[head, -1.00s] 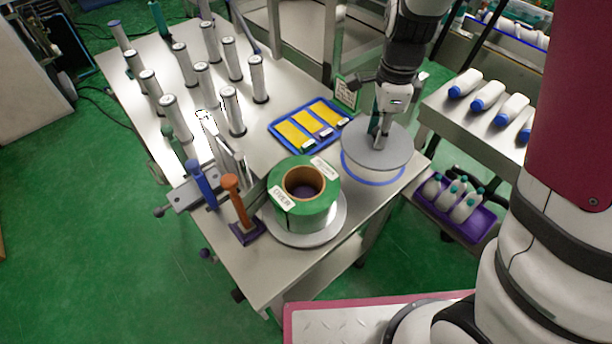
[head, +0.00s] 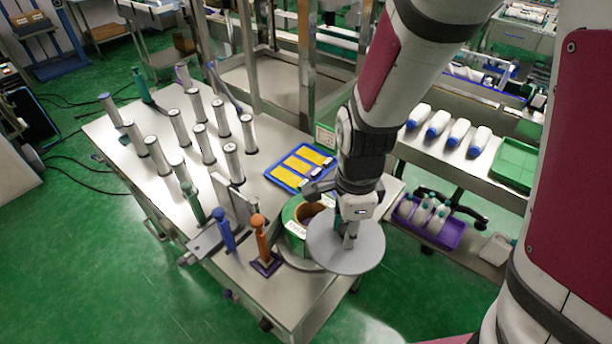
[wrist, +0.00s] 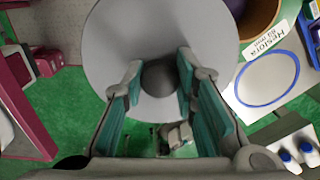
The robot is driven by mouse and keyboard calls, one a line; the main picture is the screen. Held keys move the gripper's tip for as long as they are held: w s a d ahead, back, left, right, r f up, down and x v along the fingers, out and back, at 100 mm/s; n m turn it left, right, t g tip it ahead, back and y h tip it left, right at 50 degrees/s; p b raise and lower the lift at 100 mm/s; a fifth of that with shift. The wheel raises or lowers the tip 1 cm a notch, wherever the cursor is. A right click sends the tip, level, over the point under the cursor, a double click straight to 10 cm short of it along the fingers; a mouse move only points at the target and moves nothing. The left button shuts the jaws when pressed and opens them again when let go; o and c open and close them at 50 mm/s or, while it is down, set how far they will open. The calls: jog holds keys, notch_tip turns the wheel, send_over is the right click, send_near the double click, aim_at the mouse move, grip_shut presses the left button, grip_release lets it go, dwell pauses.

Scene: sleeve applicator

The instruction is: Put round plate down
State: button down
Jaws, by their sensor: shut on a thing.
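The round plate (head: 346,257) is a flat grey disc held in the air. My gripper (head: 350,238) is shut on the knob at its middle; in the wrist view, my gripper's fingers (wrist: 160,70) stand on both sides of this dark knob. The plate (wrist: 125,40) looks about level. In the head view it overlaps the green roll (head: 292,239) with its brown core and the grey base disc (head: 288,262) under it. A blue ring outline (wrist: 296,55) lies empty on the table in the wrist view. My arm hides it in the head view.
The steel table (head: 225,262) bears several upright grey rollers (head: 233,163), a blue tray (head: 300,167) with yellow parts, and an orange-handled tool (head: 260,238). Green floor shows around the plate in the wrist view.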

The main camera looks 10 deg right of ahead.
jog(key=shift+w+a+f, duration=0.75)
jog(key=shift+w+a, duration=0.15)
jog(key=shift+w, duration=0.8)
jog(key=shift+w+a+f, duration=0.75)
jog(key=shift+w+a, duration=0.15)
jog(key=shift+w, duration=0.85)
jog(key=shift+w+a+f, duration=0.75)
jog(key=shift+w+a, duration=0.15)
jog(key=shift+w, duration=0.8)
jog(key=c, duration=1.3)
grip_release()
jog(key=shift+f, duration=0.15)
